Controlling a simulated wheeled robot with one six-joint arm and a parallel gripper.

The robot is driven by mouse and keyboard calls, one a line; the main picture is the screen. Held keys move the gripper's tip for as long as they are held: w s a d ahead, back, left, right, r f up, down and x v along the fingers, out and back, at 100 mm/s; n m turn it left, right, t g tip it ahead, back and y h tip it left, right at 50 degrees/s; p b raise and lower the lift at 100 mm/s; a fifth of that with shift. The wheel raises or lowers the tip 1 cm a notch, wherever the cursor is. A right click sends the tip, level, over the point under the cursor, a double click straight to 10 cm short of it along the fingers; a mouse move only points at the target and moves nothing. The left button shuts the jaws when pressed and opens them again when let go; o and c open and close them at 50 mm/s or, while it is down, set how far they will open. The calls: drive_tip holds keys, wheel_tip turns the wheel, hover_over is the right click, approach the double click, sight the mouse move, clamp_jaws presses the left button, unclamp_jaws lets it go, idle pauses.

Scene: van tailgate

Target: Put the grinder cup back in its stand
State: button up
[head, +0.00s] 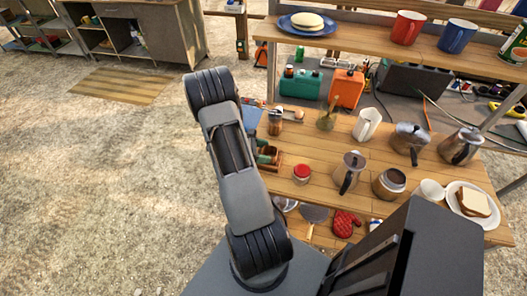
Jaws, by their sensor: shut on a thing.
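My arm runs up from the lower middle to a bend at the upper left of the table, and my gripper is out of view, hidden behind the arm. A wooden stand (272,165) with brown and green items is at the table's left edge, partly covered by my arm. I cannot tell whether this is the grinder cup's stand. I cannot make out the grinder cup for certain. A metal canister with a dark brown top (388,183) stands at the front of the table.
The wooden table (330,200) also carries a red-lidded jar (302,174), a small metal pot (350,171), a white pitcher (366,125), a kettle (410,142), a metal jug (460,146) and a white mug (430,192). Left ground is open.

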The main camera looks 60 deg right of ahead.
drive_tip(key=o, duration=1)
drive_tip(key=shift+o, duration=0.2)
drive_tip(key=b+v, duration=0.2)
drive_tip(key=v, duration=1.1)
drive_tip(key=shift+w+a, duration=0.25)
drive_tip(key=shift+w, duration=0.05)
drive_tip(key=shift+r, duration=0.15)
